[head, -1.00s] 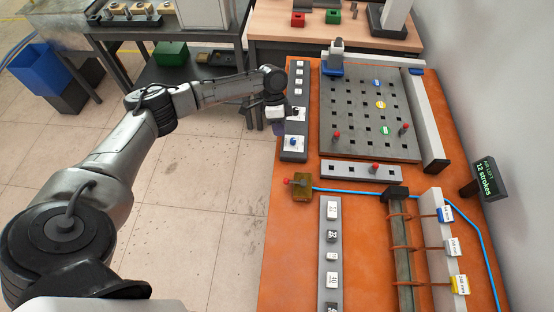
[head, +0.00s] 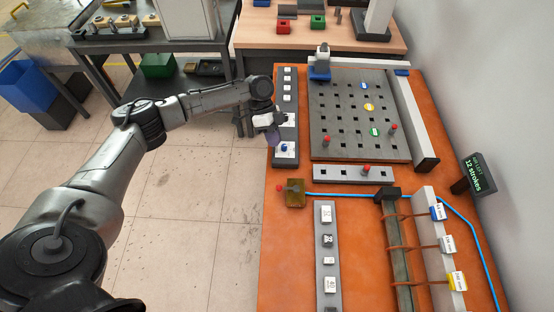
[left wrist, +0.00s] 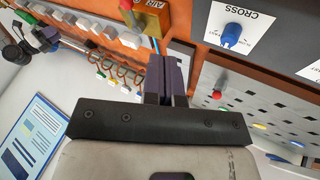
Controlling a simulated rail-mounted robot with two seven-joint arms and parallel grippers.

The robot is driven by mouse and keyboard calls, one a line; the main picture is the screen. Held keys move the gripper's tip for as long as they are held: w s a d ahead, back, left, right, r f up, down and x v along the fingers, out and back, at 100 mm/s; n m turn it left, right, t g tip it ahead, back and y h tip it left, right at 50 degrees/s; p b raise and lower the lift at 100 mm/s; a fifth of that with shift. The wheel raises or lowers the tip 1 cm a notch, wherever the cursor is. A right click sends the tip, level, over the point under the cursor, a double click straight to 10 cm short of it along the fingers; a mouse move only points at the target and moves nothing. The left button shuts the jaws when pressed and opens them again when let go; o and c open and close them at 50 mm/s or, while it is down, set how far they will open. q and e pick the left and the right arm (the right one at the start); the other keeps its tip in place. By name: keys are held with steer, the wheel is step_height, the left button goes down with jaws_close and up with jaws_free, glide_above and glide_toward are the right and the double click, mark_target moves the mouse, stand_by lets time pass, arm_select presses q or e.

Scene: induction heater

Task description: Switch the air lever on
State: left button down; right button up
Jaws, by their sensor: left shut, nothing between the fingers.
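The air lever is a brass block (head: 296,193) with a red knob (head: 280,188) on its left side, at the left edge of the orange table. A blue hose runs right from it. In the left wrist view the brass block marked AIR (left wrist: 152,14) is at the top, its red tip partly cut off by the frame edge. My left gripper (head: 273,137) is over the left edge of the grey switch panel, behind the block and apart from it. Its dark purple fingers (left wrist: 166,75) are together and empty. My right gripper is not in view.
The grey switch panel (head: 286,125) has a blue knob (head: 284,148); the wrist view shows a CROSS label by a blue knob (left wrist: 232,34). A perforated plate (head: 350,135) with red pegs lies to the right. A display (head: 474,173) reads 12 strokes.

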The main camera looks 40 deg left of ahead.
mark_target(288, 188)
arm_select(q)
steer(key=x, duration=0.9)
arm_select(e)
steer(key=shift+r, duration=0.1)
arm_select(q)
steer(key=shift+s+d+f+p, duration=0.25)
steer(key=shift+s+d+p, duration=0.2)
steer(key=shift+s+d, duration=0.6)
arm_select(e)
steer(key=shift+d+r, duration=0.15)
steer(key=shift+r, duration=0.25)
arm_select(q)
steer(key=shift+s+d+f, duration=0.15)
steer(key=shift+s+d, duration=0.1)
steer(key=shift+s, duration=0.45)
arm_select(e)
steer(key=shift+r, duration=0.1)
arm_select(q)
steer(key=shift+d, duration=0.1)
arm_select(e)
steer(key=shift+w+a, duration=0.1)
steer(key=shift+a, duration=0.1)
